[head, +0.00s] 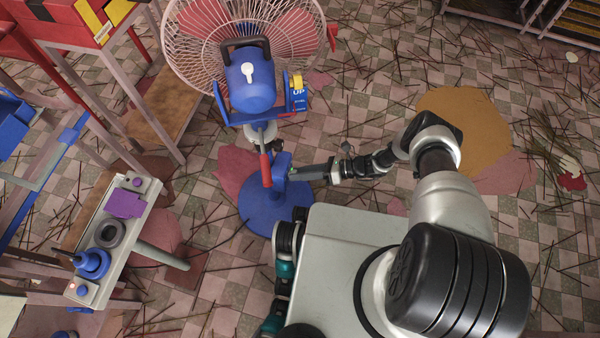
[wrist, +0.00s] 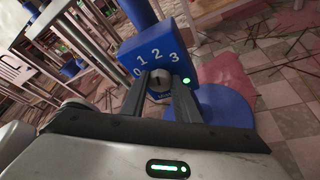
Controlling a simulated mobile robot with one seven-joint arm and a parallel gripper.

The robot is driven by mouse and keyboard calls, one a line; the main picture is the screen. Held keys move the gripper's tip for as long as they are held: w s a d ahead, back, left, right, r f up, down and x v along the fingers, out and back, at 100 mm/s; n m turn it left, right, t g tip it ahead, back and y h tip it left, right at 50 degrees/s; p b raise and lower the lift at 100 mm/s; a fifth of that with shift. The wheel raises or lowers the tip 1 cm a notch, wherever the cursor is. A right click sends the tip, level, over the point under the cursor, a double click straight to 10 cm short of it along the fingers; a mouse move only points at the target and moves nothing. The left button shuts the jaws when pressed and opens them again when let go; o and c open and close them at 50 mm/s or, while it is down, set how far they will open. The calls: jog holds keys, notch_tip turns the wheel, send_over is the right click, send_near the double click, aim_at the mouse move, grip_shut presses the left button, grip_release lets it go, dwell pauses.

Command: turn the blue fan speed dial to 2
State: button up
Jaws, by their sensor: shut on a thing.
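The blue fan (head: 250,80) stands upright with a pale wire cage. Its blue control box (wrist: 160,45) on the post shows white numbers 0, 1, 2 and 3 in an arc; the box also shows in the head view (head: 282,160). The small grey speed dial (wrist: 157,84) is below the numbers, with a dark mark on it; I cannot tell exactly which number it points to. My gripper (wrist: 162,80) is shut on the dial, one finger on each side. In the head view my gripper (head: 300,172) reaches the box from the right, and the dial is hidden.
A green light (wrist: 186,80) glows on the box beside the right finger. The fan's round blue base (head: 275,205) rests on a checkered floor strewn with thin sticks. A bench with a purple block (head: 125,204) and a blue part (head: 92,263) stands at left.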

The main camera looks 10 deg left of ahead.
dwell(0.4)
jog(key=o, duration=1)
jog(key=shift+o, duration=0.2)
jog(key=v, duration=1.7)
jog(key=shift+w+d, duration=0.15)
jog(key=shift+w, duration=0.05)
